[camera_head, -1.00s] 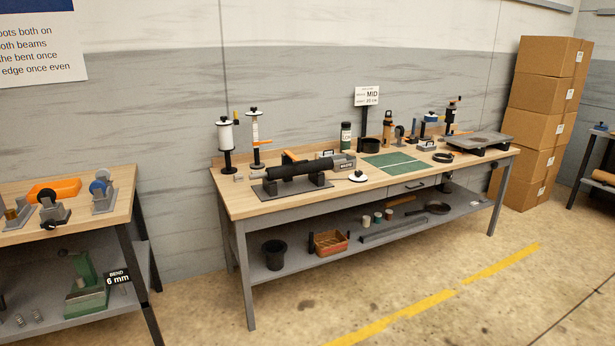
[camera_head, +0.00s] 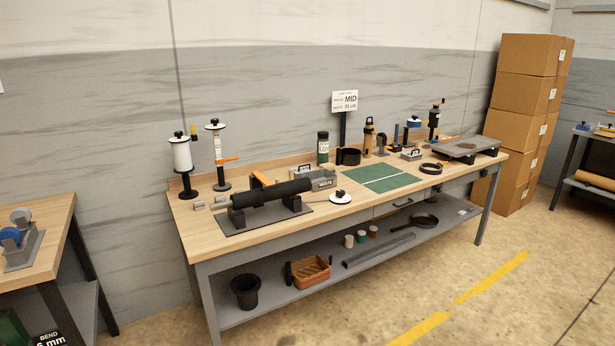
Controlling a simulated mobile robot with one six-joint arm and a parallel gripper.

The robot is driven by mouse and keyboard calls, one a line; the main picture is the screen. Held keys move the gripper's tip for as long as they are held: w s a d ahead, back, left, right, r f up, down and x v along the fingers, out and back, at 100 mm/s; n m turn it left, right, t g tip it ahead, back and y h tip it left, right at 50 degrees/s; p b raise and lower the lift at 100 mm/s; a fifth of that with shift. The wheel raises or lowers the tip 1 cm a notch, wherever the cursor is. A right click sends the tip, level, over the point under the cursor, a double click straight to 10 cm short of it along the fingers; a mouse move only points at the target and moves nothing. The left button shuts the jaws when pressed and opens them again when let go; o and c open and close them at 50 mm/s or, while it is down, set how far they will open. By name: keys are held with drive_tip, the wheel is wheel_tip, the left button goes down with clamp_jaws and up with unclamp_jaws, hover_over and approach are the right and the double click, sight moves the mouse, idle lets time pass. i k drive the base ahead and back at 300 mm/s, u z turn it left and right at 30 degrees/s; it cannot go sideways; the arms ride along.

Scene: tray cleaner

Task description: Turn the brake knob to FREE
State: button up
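No label reading FREE is legible, and I cannot tell which part is the brake knob. On the workbench (camera_head: 163,222) lies a black roller (camera_head: 262,194) in a dark cradle with an orange part behind its left end. A white disc with a black knob (camera_head: 340,197) sits right of the roller. Two upright spool stands are at the back left: one with a white spool (camera_head: 181,155), one with an orange lever (camera_head: 228,160). A grey tray-like plate (camera_head: 464,149) is at the bench's far right. My gripper is not in view.
The lower shelf holds a black bin (camera_head: 246,291) and a wooden basket (camera_head: 311,270). Another bench (camera_head: 40,262) stands left, and stacked cartons (camera_head: 527,95) stand right. The floor in front is clear, with yellow stripes.

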sight(340, 193)
drive_tip(key=u, duration=0.35)
drive_tip(key=i, duration=1.3)
drive_tip(key=z, duration=0.4)
drive_tip(key=i, duration=0.45)
drive_tip(key=z, duration=0.2)
